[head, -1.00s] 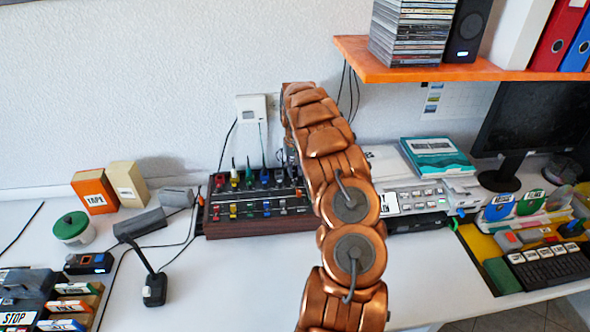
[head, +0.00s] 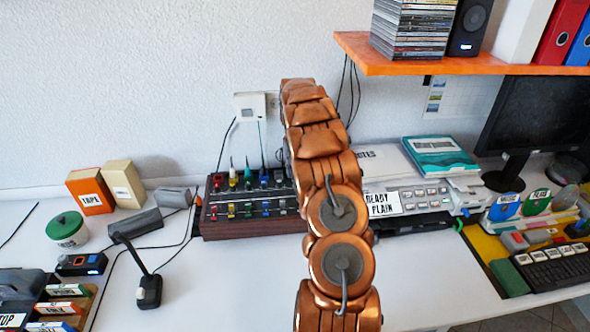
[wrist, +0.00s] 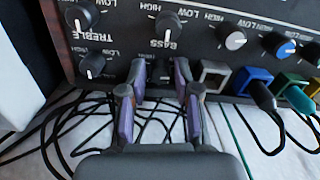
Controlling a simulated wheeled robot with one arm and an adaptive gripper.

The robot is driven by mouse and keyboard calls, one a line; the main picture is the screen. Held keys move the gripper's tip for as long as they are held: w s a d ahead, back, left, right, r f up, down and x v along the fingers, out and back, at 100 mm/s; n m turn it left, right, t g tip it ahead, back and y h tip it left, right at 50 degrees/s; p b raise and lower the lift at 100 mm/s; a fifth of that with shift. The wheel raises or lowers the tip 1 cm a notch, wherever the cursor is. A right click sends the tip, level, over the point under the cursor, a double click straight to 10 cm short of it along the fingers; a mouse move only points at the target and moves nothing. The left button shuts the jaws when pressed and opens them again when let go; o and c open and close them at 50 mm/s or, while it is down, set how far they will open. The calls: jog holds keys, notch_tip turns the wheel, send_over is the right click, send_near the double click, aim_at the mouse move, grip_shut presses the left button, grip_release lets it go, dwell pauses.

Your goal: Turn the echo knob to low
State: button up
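The dark mixer box (head: 246,226) with rows of knobs stands against the wall in the head view. In the wrist view its panel (wrist: 205,55) shows black knobs by the TREBLE label (wrist: 82,18) and BASS label (wrist: 170,20), another black knob (wrist: 93,65), a white-capped knob (wrist: 235,40) and a blue-capped knob (wrist: 287,48). I can read no ECHO label. My gripper (wrist: 160,72) has its purple-padded fingers spread apart at the panel's lower edge, below the BASS knob. A dark part shows between the fingertips, mostly hidden. The head view hides my gripper behind my copper arm.
Coloured plugs with cables, such as a blue plug (wrist: 260,92), stick out right of my gripper. Loose black cables lie below. In the head view a grey button device (head: 412,196) stands right of the mixer, and a black microphone (head: 148,288) stands front left.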

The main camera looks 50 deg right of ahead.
jog(key=shift+o, duration=0.8)
jog(key=shift+r, duration=0.1)
notch_tip(320, 180, up, 12)
dwell(0.5)
